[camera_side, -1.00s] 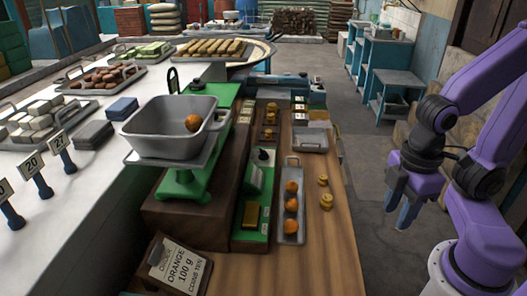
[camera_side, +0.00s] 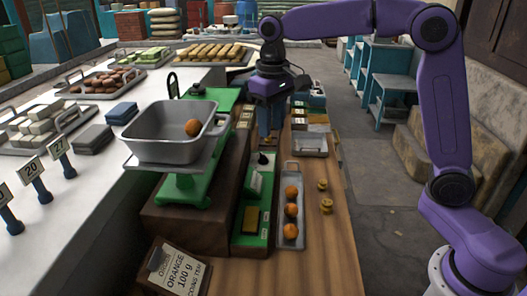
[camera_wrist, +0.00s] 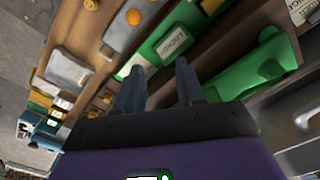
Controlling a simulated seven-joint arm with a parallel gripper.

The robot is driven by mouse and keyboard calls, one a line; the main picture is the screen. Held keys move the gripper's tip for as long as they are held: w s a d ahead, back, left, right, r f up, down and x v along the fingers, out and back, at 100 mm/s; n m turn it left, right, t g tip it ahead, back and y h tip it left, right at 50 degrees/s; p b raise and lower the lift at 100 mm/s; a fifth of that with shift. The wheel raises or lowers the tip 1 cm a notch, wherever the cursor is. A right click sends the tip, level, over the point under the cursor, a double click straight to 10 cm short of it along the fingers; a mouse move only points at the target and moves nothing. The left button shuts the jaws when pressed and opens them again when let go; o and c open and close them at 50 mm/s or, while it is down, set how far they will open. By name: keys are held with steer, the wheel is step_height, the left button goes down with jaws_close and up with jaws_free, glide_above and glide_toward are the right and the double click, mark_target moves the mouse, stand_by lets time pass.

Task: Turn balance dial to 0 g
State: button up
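The balance is a green scale (camera_side: 185,190) on a brown block, with a grey pan (camera_side: 165,145) holding one orange (camera_side: 193,127). To its right is a narrow green unit with a pale label or display (camera_side: 255,184) and a small dark knob (camera_side: 263,158), which may be the dial. Its reading is too small to tell. My gripper (camera_side: 269,138) points down above the far end of this unit. In the wrist view the two fingers of my gripper (camera_wrist: 160,82) are apart with nothing between them, and the pale display (camera_wrist: 172,42) lies just beyond them.
A grey tray with several oranges (camera_side: 291,209) and small brass weights (camera_side: 325,205) lie right of the green unit. The wooden counter front (camera_side: 300,270) is clear.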

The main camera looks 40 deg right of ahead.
mark_target(263, 155)
steer(key=w+d+r+m, duration=0.1)
steer(key=w+d+m, duration=0.5)
steer(key=w, duration=0.5)
steer(key=shift+n, duration=0.6)
steer(key=f, duration=1.7)
steer(key=shift+s+d, duration=0.15)
steer(key=shift+d, duration=0.15)
jaws_close()
